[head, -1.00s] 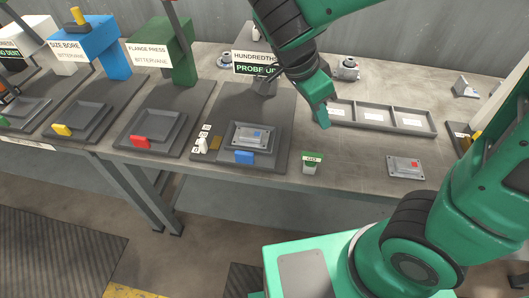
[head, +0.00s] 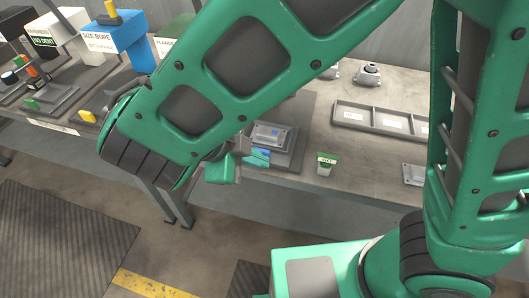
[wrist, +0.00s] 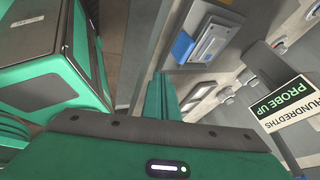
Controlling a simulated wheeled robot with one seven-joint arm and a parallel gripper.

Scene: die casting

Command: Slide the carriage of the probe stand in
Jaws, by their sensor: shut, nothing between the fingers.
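The probe stand's sign, reading "HUNDREDTHS PROBE UP" (wrist: 287,103), shows in the wrist view; my arm hides it in the head view. The carriage (wrist: 190,62) carries a flat grey plate part (wrist: 213,42), also seen in the head view (head: 268,134). The carriage's blue handle (wrist: 182,45) is on its front side. My gripper (wrist: 161,78) is shut and empty, its fingertips just in front of and beside the handle. In the head view my gripper (head: 255,160) is at the stand's front edge, partly overlapping the handle; contact cannot be told.
The blue size bore station (head: 120,40) and others stand left. Open floor lies before the bench.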

